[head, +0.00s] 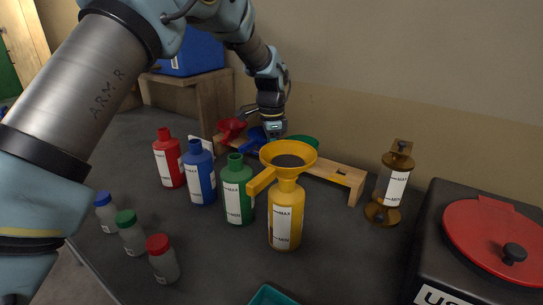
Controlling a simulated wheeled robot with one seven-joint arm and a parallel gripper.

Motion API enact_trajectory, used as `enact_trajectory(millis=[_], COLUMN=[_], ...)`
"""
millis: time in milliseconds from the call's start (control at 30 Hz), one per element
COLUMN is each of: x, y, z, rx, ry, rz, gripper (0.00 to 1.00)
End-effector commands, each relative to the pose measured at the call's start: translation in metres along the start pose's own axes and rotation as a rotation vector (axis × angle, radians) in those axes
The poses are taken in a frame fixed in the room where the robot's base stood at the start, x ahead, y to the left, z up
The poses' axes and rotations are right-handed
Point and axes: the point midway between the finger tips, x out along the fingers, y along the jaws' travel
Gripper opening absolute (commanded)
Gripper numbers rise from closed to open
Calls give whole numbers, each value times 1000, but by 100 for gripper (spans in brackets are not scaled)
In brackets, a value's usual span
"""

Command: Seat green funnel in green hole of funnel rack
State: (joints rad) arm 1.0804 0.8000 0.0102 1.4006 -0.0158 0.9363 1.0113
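The green funnel (304,142) is at the wooden funnel rack (345,176), partly hidden behind the yellow funnel (289,155). I cannot tell whether it is seated in a hole or held. My gripper (271,134) points down over the rack, just left of the green funnel's visible rim and by the blue funnel (257,136). The fingertips are too small and partly hidden, so their opening is unclear. The red funnel (232,128) is at the rack's left end. The green hole is not visible.
Red (168,160), blue (199,175), green (237,192) and yellow (286,218) bottles stand before the rack; the yellow funnel sits on the yellow one. An amber bottle (393,185) and a black container with a red lid (495,235) are right. Small capped bottles stand front left.

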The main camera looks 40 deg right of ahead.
Motion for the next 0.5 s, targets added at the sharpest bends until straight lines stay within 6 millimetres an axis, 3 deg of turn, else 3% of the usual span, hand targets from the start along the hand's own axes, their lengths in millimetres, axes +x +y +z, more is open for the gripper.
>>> enact_trajectory(millis=[167, 200, 500], x=[0, 0, 0], y=[0, 0, -1], z=[0, 0, 0], rx=[-1, -1, -1], ry=[0, 0, 1], rz=[0, 0, -2], gripper=[0, 20, 54])
